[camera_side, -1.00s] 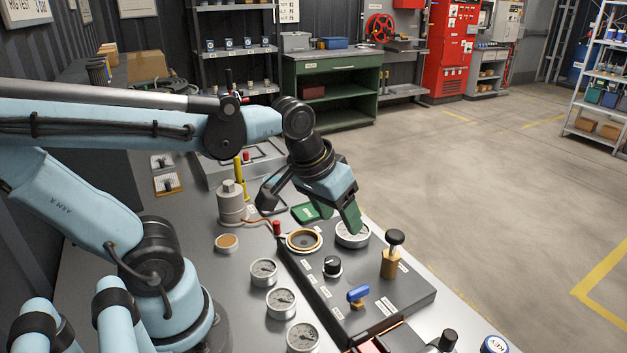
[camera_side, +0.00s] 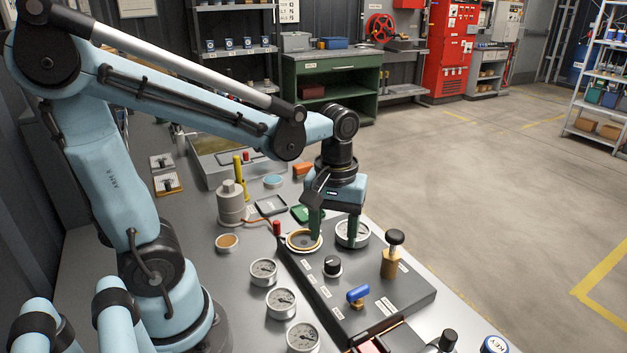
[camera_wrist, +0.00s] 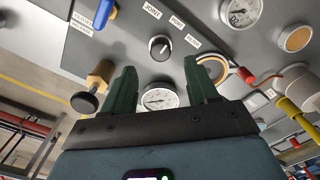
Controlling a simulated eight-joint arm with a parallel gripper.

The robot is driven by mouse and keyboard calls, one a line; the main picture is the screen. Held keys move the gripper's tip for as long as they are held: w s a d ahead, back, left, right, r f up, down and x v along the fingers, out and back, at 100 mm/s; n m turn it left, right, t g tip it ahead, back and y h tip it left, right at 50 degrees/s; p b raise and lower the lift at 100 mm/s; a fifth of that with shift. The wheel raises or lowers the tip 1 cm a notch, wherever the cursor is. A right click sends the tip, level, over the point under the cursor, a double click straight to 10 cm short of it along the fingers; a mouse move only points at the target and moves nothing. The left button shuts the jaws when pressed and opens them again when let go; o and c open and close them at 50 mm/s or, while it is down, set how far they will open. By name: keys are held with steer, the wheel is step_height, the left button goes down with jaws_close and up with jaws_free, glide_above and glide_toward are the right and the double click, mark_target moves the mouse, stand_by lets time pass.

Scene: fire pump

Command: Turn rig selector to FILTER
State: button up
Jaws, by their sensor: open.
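The rig selector is a small black knob (camera_side: 332,266) with a pale pointer line, on the dark panel (camera_side: 408,287). In the wrist view the knob (camera_wrist: 159,46) has label plates along one side; one appears to read FILTER (camera_wrist: 193,41). My gripper (camera_side: 335,238) points down behind the knob in the side view, by a round gauge (camera_side: 352,232) and a brass-rimmed port (camera_side: 291,240). In the wrist view its green fingers (camera_wrist: 160,70) are apart with nothing gripped, and the knob shows beyond the gap between their tips.
A blue-handled valve (camera_side: 357,295) and a brass valve with a black knob (camera_side: 391,260) stand on the panel near the selector. Several gauges (camera_side: 281,303) line the bench to the left.

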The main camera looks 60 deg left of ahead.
mark_target(332, 261)
steer(key=shift+f, duration=3.1)
steer(key=shift+c, duration=0.4)
steer(key=c, duration=1)
